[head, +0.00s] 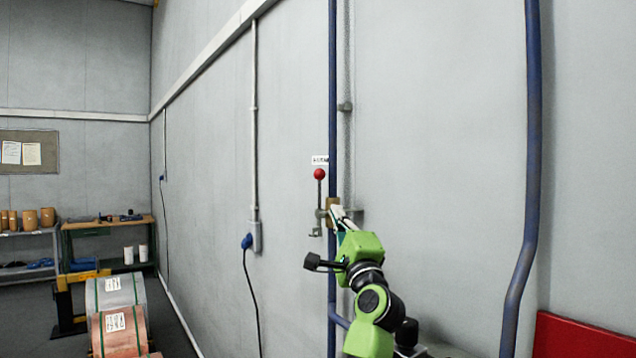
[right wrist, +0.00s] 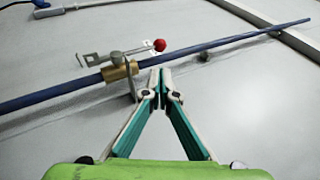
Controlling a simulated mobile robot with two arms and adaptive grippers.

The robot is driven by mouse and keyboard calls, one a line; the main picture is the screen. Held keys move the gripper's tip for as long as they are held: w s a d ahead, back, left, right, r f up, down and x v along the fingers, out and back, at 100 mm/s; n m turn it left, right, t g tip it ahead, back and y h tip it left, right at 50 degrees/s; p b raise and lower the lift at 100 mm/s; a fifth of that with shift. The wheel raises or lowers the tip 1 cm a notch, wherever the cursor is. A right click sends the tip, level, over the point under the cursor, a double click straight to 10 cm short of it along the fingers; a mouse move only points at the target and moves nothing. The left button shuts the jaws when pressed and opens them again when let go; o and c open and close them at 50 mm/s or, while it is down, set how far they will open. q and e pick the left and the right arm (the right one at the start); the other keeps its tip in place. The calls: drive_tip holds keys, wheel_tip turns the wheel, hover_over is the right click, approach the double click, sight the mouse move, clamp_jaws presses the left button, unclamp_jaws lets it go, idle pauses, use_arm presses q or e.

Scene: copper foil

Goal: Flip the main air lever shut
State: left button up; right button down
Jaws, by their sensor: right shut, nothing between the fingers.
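The main air lever (head: 319,190) is a thin metal arm with a red ball (head: 319,174) on its end. It points straight up beside the blue vertical pipe (head: 332,90), its pivot at a brass valve body (head: 333,211). In the right wrist view the red ball (right wrist: 160,45) and brass body (right wrist: 118,71) show clearly, the lever lying roughly along the pipe. My right gripper (head: 335,212) is shut and empty. In the right wrist view its fingertips (right wrist: 161,78) are close to the pipe, beside the brass body; I cannot tell whether they touch. My left gripper is not in view.
A small label (head: 320,160) is above the ball. A grey conduit (head: 347,130) runs just right of the pipe. Another blue pipe (head: 532,130) and a red panel (head: 585,338) are farther right. Copper-coloured rolls (head: 118,335) stand at lower left. The wall around the lever is mostly bare.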

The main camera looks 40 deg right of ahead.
drive_tip(key=p, duration=0.7)
approach(321, 177)
drive_tip(key=x, duration=0.5)
drive_tip(key=shift+w+r, duration=0.15)
drive_tip(key=shift+r, duration=0.1)
drive_tip(key=shift+p+x, duration=0.35)
drive_tip(key=shift+x, duration=0.5)
drive_tip(key=shift+f, duration=0.2)
